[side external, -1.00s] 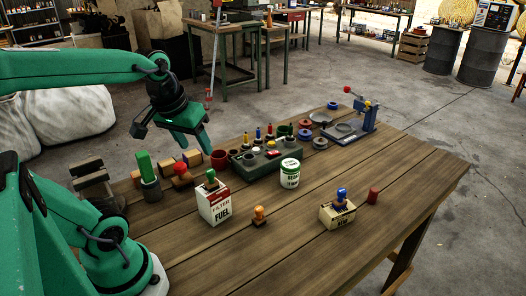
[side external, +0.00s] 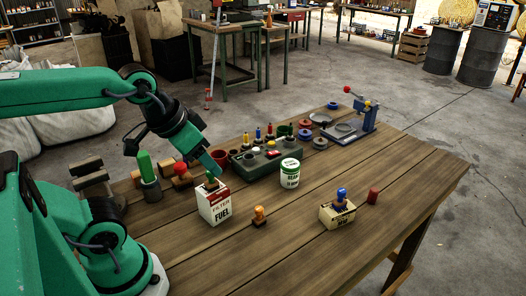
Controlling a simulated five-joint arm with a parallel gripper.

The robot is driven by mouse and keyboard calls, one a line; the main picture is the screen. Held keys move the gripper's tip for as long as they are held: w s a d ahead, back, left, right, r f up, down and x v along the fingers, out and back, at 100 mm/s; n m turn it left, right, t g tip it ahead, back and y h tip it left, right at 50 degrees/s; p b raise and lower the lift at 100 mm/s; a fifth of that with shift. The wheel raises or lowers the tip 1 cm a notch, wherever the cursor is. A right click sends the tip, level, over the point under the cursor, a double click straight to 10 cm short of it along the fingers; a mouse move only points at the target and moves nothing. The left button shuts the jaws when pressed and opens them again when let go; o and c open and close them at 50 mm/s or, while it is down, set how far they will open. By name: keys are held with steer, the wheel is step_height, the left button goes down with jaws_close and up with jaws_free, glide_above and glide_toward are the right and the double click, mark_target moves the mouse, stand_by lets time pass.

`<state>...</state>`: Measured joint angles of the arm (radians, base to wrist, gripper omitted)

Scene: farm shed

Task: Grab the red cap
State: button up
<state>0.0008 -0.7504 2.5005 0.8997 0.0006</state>
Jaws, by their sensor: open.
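A small red cap-like cylinder (side external: 373,196) stands upright on the wooden table, right of a cream box (side external: 337,214) with a blue-topped stamp (side external: 341,195) on it. A rounded red piece (side external: 181,168) also shows on the wooden blocks at left. My gripper (side external: 214,172) is open and tilted down, close above the green-topped piece (side external: 211,183) on the white and red fuel filter box (side external: 214,205). It is well left of the red cylinder. I cannot tell if it touches the green top.
A white and green can (side external: 289,173) and a dark green tray (side external: 258,160) of small parts stand behind. An orange piece (side external: 259,215) stands in front. A press-like tool (side external: 350,128) is at the back right. The table's front middle and right are mostly clear.

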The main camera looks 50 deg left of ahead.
stand_by(0.6)
steer(key=w+d+r+n+g, duration=0.1)
steer(key=w+r, duration=0.2)
steer(key=w, duration=0.4)
steer(key=w+d+r+n, duration=0.1)
steer(key=w+r+n, duration=0.15)
steer(key=w, duration=0.45)
steer(key=n+g, duration=0.3)
steer(key=n, duration=0.4)
glide_above(374, 190)
steer(key=f, duration=2)
steer(key=shift+s+a+f, duration=0.35)
steer(key=shift+f, duration=0.05)
steer(key=shift+w+d+f, duration=0.1)
steer(key=shift+w+f, duration=0.05)
steer(key=shift+f, duration=1.2)
steer(key=shift+w+d+f, duration=0.1)
steer(key=shift+w+f, duration=0.05)
steer(key=shift+f, duration=1.25)
steer(key=shift+w+d+f, duration=0.1)
steer(key=shift+w+f, duration=0.05)
steer(key=shift+f, duration=1.2)
